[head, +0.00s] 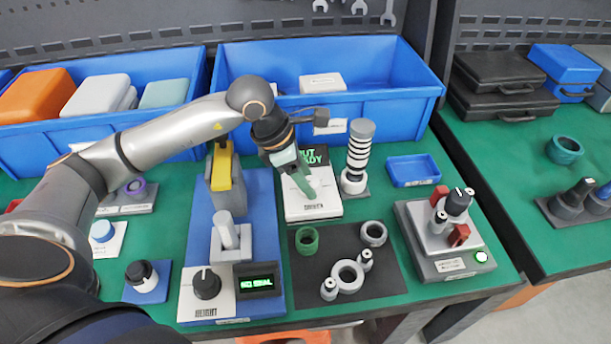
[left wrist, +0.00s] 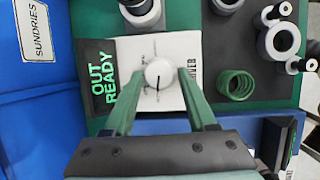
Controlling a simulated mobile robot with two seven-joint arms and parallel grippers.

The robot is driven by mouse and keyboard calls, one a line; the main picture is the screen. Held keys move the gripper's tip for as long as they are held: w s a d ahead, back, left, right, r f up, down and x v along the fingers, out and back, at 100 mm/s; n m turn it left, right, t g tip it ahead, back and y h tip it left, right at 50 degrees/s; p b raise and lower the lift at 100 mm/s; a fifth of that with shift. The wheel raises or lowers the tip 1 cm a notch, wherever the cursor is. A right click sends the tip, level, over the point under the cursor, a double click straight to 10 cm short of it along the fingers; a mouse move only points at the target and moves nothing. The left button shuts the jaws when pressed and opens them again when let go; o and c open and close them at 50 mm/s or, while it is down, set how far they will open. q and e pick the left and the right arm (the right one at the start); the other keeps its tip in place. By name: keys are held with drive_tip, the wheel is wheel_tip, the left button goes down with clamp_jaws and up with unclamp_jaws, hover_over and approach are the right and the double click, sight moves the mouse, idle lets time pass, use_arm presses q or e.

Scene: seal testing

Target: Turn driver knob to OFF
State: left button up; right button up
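The driver unit (head: 325,205) is a white panel with a dark display reading OUT READY in green; its display (left wrist: 100,75) also shows in the left wrist view. Its round white knob (left wrist: 159,72) has a dark pointer mark towards the bottom of that picture. My left gripper (head: 303,186) is over the panel, pointing down. In the left wrist view, its green fingers stand on either side of the knob, open, with a small gap visible on each side. In the head view the gripper partly hides the knob. My right gripper is in neither view.
A striped column (head: 359,155) stands just right of the driver unit. A blue base (head: 265,215) with a yellow-topped press is at its left. A dark mat (head: 385,280) with several rings and fittings lies in front. Blue bins (head: 385,115) line the back.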

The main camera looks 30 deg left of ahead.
use_arm(q)
clamp_jaws()
drive_tip(key=shift+m, duration=0.4)
drive_tip(key=m+b, duration=0.1)
drive_tip(key=m+g+b, duration=0.1)
drive_tip(key=shift+w+a+m+h, duration=0.1)
drive_tip(key=shift+w+m+h, duration=0.1)
drive_tip(key=shift+m+h, duration=0.15)
drive_tip(key=m+g+b, duration=0.1)
drive_tip(key=m, duration=0.2)
drive_tip(key=shift+w+m+h, duration=0.15)
drive_tip(key=shift+m+h, duration=0.1)
drive_tip(key=shift+m, duration=0.1)
drive_tip(key=shift+a+m+g, duration=0.1)
drive_tip(key=shift+m+g, duration=0.3)
drive_tip(key=shift+o, duration=1.9)
unclamp_jaws()
